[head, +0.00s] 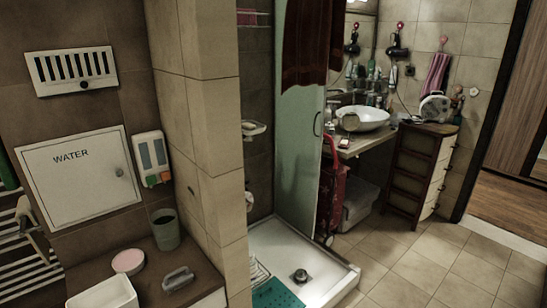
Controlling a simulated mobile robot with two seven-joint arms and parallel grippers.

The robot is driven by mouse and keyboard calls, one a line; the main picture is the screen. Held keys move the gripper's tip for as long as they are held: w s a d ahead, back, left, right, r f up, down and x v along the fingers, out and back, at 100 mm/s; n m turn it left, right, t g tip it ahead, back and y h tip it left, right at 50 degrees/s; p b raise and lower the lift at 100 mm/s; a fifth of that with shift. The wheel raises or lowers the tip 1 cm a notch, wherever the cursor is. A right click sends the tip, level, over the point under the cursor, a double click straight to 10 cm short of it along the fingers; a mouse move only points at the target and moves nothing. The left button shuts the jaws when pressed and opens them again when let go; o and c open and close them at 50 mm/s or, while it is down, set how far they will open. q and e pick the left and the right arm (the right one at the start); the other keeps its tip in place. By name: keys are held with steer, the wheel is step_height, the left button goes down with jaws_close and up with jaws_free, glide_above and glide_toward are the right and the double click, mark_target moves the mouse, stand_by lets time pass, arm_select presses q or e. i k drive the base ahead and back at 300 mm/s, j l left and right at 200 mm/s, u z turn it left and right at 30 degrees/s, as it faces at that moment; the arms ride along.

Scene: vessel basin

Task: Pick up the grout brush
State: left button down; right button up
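A small grey object with a raised handle, which looks like the grout brush (178,279), lies on the brown countertop (205,278) at the lower left of the head view. Its bristles are not visible. Nothing covers it from above. Neither of my grippers is in view.
A pink round dish (129,261), a white container (105,295) and a grey-green cup (165,228) stand around the brush. A tiled wall (212,150) rises to its right. Beyond are a shower tray (300,250) and open tiled floor (425,265).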

mark_target(169, 285)
steer(key=u, duration=1.25)
